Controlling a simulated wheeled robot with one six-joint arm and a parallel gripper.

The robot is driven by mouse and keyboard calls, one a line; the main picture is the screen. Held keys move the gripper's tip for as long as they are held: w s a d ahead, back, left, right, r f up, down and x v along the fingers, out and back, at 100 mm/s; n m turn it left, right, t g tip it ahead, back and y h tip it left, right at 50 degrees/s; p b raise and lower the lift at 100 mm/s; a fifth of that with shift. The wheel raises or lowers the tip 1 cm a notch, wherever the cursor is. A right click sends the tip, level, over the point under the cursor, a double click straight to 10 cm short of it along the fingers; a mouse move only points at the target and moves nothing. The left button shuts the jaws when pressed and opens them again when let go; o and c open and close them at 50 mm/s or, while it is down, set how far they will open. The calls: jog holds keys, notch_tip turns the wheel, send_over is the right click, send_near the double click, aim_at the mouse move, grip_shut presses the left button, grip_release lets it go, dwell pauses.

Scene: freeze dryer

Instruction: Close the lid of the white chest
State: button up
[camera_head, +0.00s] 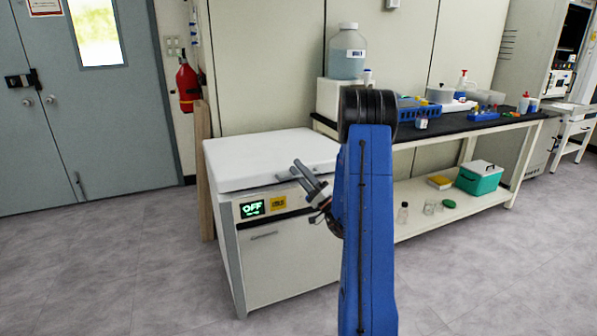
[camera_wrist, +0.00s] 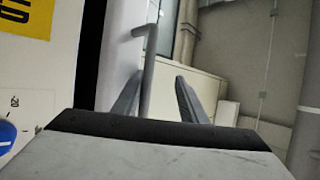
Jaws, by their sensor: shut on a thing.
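The white chest (camera_head: 283,265) stands left of the bench, with a lit OFF display on its front. Its white lid (camera_head: 262,155) lies level or nearly level over the body. In the wrist view a dark band runs between the front panel with the yellow label (camera_wrist: 25,15) and the lid's edge; I cannot tell whether it is a gap. My gripper (camera_head: 302,172) is at the lid's front edge, shut on the lid handle. In the wrist view the grey handle bar (camera_wrist: 147,72) shows between the two fingers of my gripper (camera_wrist: 160,85). The fingers partly hide the handle.
A black-topped bench (camera_head: 440,134) with bottles and blue racks stands to the right of the chest. A green box (camera_head: 480,184) is on its lower shelf. A red extinguisher (camera_head: 187,85) hangs behind at the left. The floor (camera_head: 120,260) in front and left is clear.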

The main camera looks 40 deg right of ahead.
notch_tip(320, 180, down, 4)
jog(key=shift+r+m+g+h, duration=0.15)
jog(key=shift+m+g+h, duration=0.25)
jog(key=shift+m+h, duration=0.35)
jog(key=o, duration=0.8)
jog(key=shift+n+t+y, duration=0.4)
jog(key=shift+n+y, duration=0.15)
jog(key=shift+n, duration=0.1)
notch_tip(320, 180, up, 13)
jog(key=shift+d+r, duration=0.1)
jog(key=shift+o, duration=0.2)
jog(key=shift+c, duration=0.4)
